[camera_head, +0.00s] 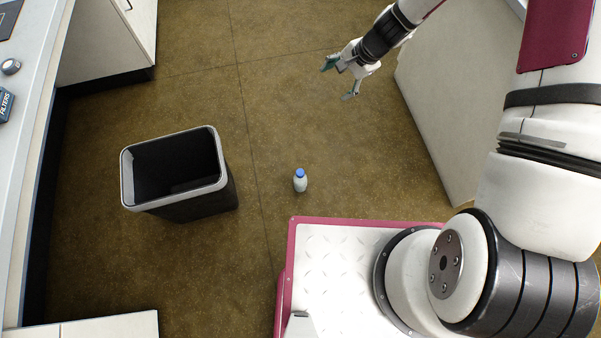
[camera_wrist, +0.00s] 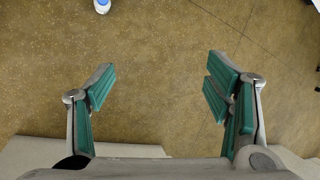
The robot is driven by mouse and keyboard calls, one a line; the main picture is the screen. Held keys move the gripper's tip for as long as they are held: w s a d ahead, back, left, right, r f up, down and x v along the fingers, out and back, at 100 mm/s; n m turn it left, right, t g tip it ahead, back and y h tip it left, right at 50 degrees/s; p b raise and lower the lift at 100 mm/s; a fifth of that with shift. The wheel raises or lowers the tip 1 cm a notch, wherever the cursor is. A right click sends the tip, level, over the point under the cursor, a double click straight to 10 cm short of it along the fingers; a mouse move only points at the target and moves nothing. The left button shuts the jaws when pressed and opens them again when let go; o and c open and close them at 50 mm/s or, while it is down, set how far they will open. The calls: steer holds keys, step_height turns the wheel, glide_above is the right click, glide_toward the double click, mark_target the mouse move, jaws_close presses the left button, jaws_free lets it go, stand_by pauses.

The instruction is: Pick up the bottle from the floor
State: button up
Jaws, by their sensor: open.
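A small white bottle with a blue cap (camera_head: 300,181) stands on the brown floor, just beyond the front edge of my base in the head view. It also shows, cut off, at the top edge of the wrist view (camera_wrist: 102,6). My gripper (camera_head: 338,80) is open and empty, above the floor and well up and to the right of the bottle in the head view. In the wrist view its green-padded fingers (camera_wrist: 160,85) are spread wide with only floor between them.
A black bin with a grey rim (camera_head: 218,147) stands left of the bottle. A white cabinet (camera_head: 440,110) stands on the right, close to my arm. A counter (camera_head: 30,100) runs along the left. The floor around the bottle is clear.

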steer(key=s+a+f+m+b, duration=0.1)
steer(key=s+f+m+b, duration=0.1)
steer(key=f, duration=0.9)
steer(key=s+a+f+m+b, duration=0.1)
steer(key=f+m+b, duration=0.2)
steer(key=f, duration=0.9)
steer(key=m+g+b, duration=0.2)
steer(key=m+b, duration=0.1)
glide_toward(300, 178)
steer(key=w+d+f, duration=0.2)
steer(key=w, duration=0.1)
steer(key=b+x, duration=0.1)
steer(key=x, duration=0.4)
steer(key=b+x, duration=0.1)
steer(key=x, duration=0.2)
steer(key=shift+s+b, duration=0.25)
steer(key=shift+b, duration=0.1)
steer(key=shift+s+a+b+x, duration=0.15)
steer(key=shift+b+x, duration=0.65)
steer(key=shift+x, duration=0.7)
steer(key=shift+s+a+b+x, duration=0.1)
steer(key=shift+a+b+x, duration=0.1)
steer(key=shift+b+x, duration=1)
steer(key=shift+w+a+f+p, duration=0.1)
steer(key=shift+p, duration=0.35)
steer(key=c, duration=1.5)
steer(key=shift+o, duration=0.2)
